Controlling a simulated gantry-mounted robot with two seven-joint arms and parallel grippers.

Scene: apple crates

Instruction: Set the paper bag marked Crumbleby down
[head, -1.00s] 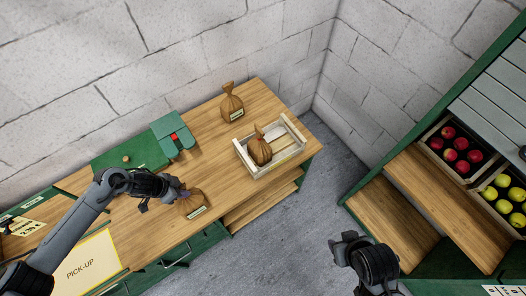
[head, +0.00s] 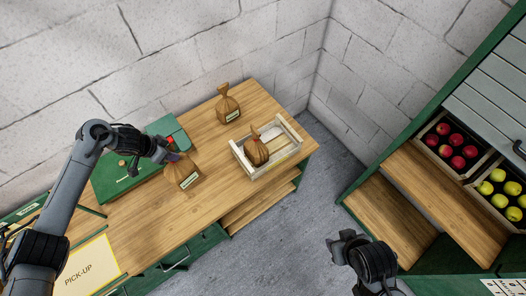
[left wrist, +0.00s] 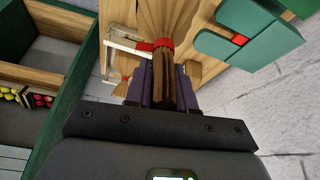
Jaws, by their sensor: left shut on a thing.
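A brown paper bag (head: 183,177) with a pale label hangs from my left gripper (head: 172,157), over the counter's middle. The label is too small to read. In the left wrist view, the left fingers (left wrist: 163,88) are shut on the bag's twisted neck (left wrist: 165,20), by a red tie. I cannot tell whether its bottom touches the wood. A second labelled bag (head: 228,106) stands upright at the counter's back. A third bag (head: 257,152) is in a pale wooden crate (head: 274,168). My right gripper (head: 343,243) is off the counter at lower right; its jaws are unclear.
The wooden counter (head: 215,190) is bare between the held bag and the crate. A green box-like object (head: 168,128) stands just behind the held bag. A pick-up mat (head: 88,266) lies at the left. Shelves with apple crates (head: 452,130) stand at the right.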

